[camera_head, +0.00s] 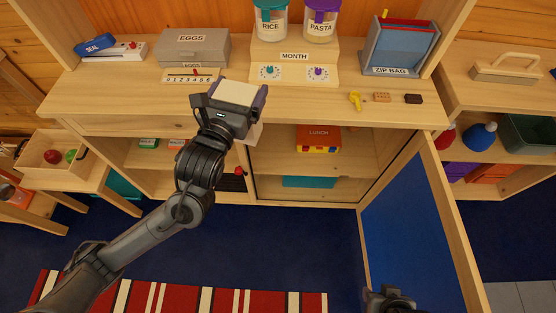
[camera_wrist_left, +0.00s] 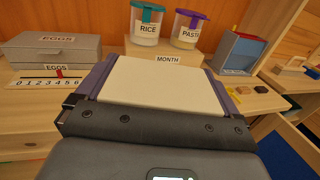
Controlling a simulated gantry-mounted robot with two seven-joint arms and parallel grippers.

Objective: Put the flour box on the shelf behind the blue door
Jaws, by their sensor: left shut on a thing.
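My left gripper (camera_head: 236,100) is shut on a cream box, the flour box (camera_head: 238,92), at the front edge of the counter. In the left wrist view the box (camera_wrist_left: 160,85) sits between the two purple-grey fingers; no label shows on the face in view. The blue door (camera_head: 405,235) stands swung open toward me at the right of the cabinet. The shelf (camera_head: 275,160) behind it is exposed and lies below and right of the box. My right gripper (camera_head: 390,300) is partly visible at the bottom, by the door's lower part; its jaws cannot be made out.
A lunch box (camera_head: 318,140) stands on the shelf, with a teal item (camera_head: 308,182) lower down. Bare shelf shows left of the lunch box. The counter (camera_head: 120,108) holds an egg carton (camera_head: 193,48), jars, a month block (camera_head: 293,68) and a zip bag box (camera_head: 400,48).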

